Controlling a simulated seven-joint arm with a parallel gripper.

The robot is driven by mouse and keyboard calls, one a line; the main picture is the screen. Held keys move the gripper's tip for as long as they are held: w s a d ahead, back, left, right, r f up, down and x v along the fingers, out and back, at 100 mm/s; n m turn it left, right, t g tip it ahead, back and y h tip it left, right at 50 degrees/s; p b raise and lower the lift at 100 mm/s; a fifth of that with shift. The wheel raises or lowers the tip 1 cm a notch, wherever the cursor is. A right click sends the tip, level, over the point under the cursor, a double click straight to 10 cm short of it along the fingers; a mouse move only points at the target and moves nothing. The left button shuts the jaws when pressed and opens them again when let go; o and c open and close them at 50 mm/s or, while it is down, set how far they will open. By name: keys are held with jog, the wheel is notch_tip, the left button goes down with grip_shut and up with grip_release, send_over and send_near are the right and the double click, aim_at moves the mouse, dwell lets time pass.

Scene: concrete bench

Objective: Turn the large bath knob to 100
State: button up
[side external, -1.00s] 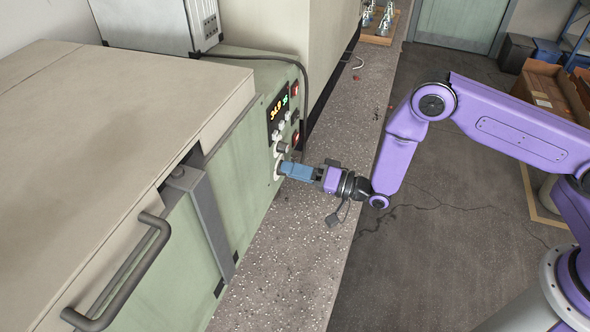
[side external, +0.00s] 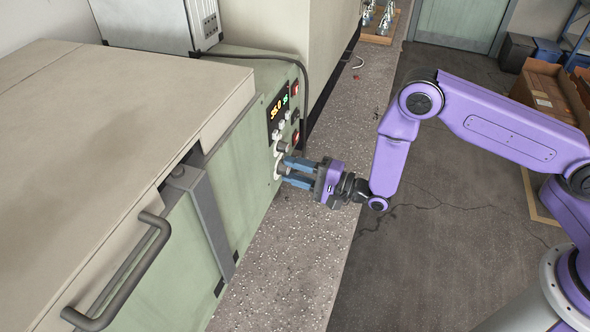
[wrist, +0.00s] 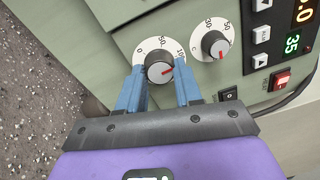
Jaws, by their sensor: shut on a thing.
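The large bath knob (wrist: 157,70) is a dark grip with a grey cap on a white dial plate marked 0, 50 and 100. In the side view my gripper (side external: 285,170) reaches the green front panel from the right. The knob is mostly hidden there by the fingers, with part of its white dial plate (side external: 278,170) showing.
A smaller knob (wrist: 215,44) sits close by on its own white dial. A display (side external: 278,109) with orange and green digits is above. A red switch (wrist: 281,81) and a black switch (wrist: 229,94) are near. The speckled bench (side external: 290,265) below is clear.

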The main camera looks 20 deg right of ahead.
jog(key=shift+m, duration=0.4)
jog(key=o, duration=1)
jog(key=shift+o, duration=0.2)
jog(key=shift+s, duration=0.1)
jog(key=v, duration=1.7)
jog(key=shift+s+d, duration=0.1)
jog(key=shift+s, duration=0.05)
